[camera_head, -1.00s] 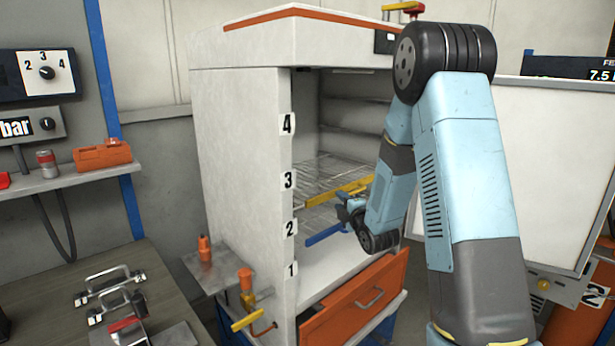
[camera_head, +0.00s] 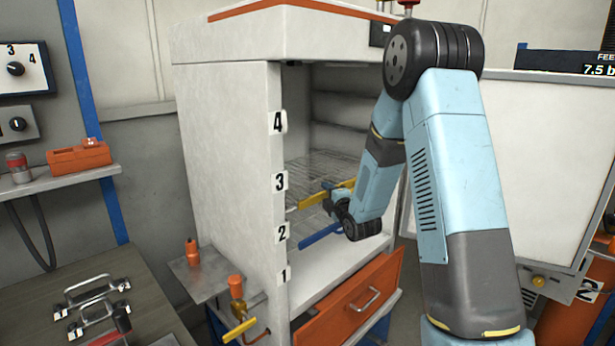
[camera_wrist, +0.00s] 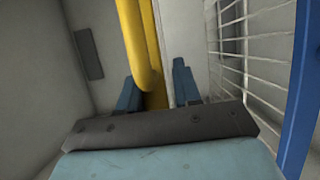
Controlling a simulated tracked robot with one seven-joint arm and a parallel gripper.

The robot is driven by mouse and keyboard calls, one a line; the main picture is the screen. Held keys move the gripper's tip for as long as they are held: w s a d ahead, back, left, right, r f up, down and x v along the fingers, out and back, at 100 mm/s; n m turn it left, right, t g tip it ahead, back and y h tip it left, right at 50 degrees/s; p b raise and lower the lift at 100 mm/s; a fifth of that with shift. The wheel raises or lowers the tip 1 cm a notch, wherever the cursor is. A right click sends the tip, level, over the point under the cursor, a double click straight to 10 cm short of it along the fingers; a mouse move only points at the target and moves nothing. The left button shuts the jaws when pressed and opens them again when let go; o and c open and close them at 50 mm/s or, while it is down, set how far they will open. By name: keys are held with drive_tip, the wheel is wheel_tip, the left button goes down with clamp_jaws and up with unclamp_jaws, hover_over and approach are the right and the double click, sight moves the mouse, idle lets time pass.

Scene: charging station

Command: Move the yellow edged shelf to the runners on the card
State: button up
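The yellow edged shelf shows its yellow front edge (camera_head: 342,186) inside the open white cabinet, near the number 3 label. It also shows in the wrist view as a yellow bar (camera_wrist: 135,40). My gripper (camera_head: 330,195) is at this edge; in the wrist view its two blue fingers (camera_wrist: 158,92) stand on either side of the bar. A gap shows between the bar and the right finger. The blue edged shelf (camera_head: 322,235) sits below, near number 2; its blue edge is at the right in the wrist view (camera_wrist: 302,90). I cannot make out a card with a runner number.
The cabinet wall (camera_head: 225,150) carries number labels 1 to 4. An orange drawer (camera_head: 350,300) stands open below. A metal plate with orange-capped valves (camera_head: 205,270) juts out at the left. The white door (camera_head: 535,160) is swung open at the right.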

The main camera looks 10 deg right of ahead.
drive_tip(key=shift+s+a, duration=0.1)
clamp_jaws()
idle(0.5)
